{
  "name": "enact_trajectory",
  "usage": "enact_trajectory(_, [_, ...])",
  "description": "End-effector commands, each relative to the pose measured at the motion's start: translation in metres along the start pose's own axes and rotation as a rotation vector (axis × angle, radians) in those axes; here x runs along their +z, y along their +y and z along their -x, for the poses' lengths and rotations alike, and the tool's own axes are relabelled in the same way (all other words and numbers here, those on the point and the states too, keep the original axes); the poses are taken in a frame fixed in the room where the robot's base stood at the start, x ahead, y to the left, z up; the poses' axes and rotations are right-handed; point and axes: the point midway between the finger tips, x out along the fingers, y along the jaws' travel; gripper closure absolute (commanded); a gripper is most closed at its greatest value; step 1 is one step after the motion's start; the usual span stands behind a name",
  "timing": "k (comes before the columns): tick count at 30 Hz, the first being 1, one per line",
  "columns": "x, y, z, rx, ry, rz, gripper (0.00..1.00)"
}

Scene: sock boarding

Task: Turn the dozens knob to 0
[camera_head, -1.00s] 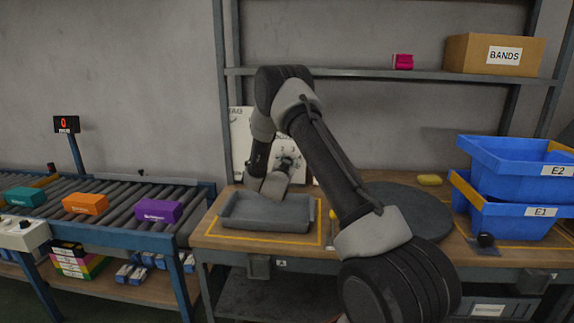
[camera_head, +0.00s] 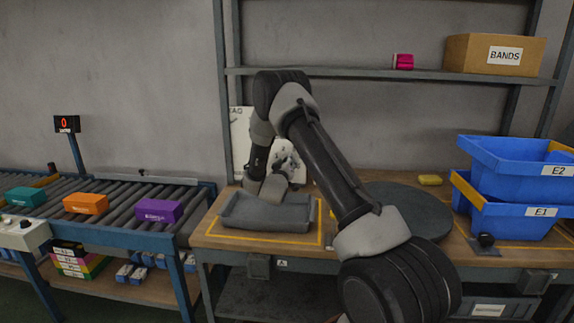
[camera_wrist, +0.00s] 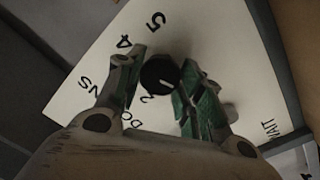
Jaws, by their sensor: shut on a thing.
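The dozens knob (camera_wrist: 158,72) is round and black with a short white pointer mark on its lower right, in the wrist view. It sits on a white panel (camera_wrist: 215,45) with the digits 5, 4 and 2 around it and a partly hidden label. My gripper (camera_wrist: 162,78) has its two green-padded fingers shut on the knob, one on each side. The other digits are hidden behind the fingers and wrist, so I cannot tell which number the mark points to. In the head view, the panel (camera_head: 239,130) stands at the back of the bench, mostly behind my arm.
A grey tray (camera_head: 268,226) lies in front of the panel, below my wrist. A dark round plate (camera_head: 420,212) and blue bins (camera_head: 512,220) are to the right. A conveyor (camera_head: 120,190) with coloured boxes runs at the left. "WAIT" is printed on the panel's right.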

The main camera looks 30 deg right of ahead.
Motion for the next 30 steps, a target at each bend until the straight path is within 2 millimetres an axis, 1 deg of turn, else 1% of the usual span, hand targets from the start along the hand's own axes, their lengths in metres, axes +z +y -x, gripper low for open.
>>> enact_trajectory(6, [0.0008,-0.0007,0.0002,0.001,0.006,0.124,0.87])
enact_trajectory(12, [0.0007,-0.0008,0.0002,0.003,0.01,0.19,0.87])
enact_trajectory(29, [0.0001,-0.001,0.0001,0.004,0.012,0.217,0.87])
enact_trajectory(30, [0.0001,-0.001,0.0001,0.004,0.012,0.217,0.57])
